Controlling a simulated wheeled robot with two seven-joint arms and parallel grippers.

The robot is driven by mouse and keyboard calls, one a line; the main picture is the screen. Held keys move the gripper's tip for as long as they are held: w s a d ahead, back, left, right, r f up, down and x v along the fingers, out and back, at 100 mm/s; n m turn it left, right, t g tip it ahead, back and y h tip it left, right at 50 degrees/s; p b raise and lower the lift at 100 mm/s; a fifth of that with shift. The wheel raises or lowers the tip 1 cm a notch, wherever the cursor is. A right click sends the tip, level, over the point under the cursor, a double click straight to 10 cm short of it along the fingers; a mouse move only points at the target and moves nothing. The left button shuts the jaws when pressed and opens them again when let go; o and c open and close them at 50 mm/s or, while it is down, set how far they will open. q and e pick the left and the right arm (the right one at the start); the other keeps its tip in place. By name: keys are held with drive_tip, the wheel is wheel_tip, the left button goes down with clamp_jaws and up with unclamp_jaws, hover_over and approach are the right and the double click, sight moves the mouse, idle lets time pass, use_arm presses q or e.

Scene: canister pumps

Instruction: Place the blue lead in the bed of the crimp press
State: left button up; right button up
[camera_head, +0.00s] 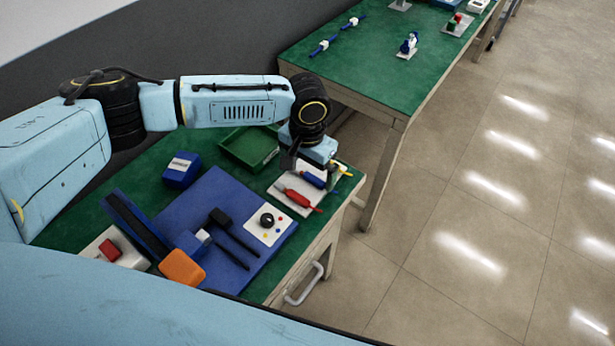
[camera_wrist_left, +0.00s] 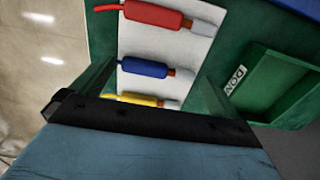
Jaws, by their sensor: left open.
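Three leads lie side by side on a white board (camera_head: 285,205) at the right end of the near green bench. The blue lead (camera_head: 312,180) is the middle one, between the red lead (camera_head: 298,198) and the yellow lead (camera_head: 341,168). My right gripper is out of view.
A green bin (camera_head: 249,148) marked DON stands behind the board. A blue box (camera_head: 181,170) and a white box with a red button (camera_head: 112,251) are on the bench. A second green bench (camera_head: 375,65) is behind.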

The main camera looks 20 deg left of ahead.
sight(308, 174)
use_arm(q)
drive_tip(key=shift+f, duration=0.3)
drive_tip(key=c, duration=0.8)
drive_tip(key=s+a+r+n+p, duration=0.1)
drive_tip(key=s+a+r+n, duration=0.1)
drive_tip(key=r, duration=0.6)
drive_tip(key=s+a+r+n+p, duration=0.1)
drive_tip(key=a+r, duration=0.3)
drive_tip(key=r, duration=0.4)
drive_tip(key=shift+s+a+r+n, duration=0.3)
drive_tip(key=shift+s+r+n, duration=0.1)
drive_tip(key=shift+n, duration=0.1)
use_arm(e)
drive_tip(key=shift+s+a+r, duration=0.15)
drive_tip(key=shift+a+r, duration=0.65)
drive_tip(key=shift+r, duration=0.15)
use_arm(q)
drive_tip(key=shift+a+r, duration=0.15)
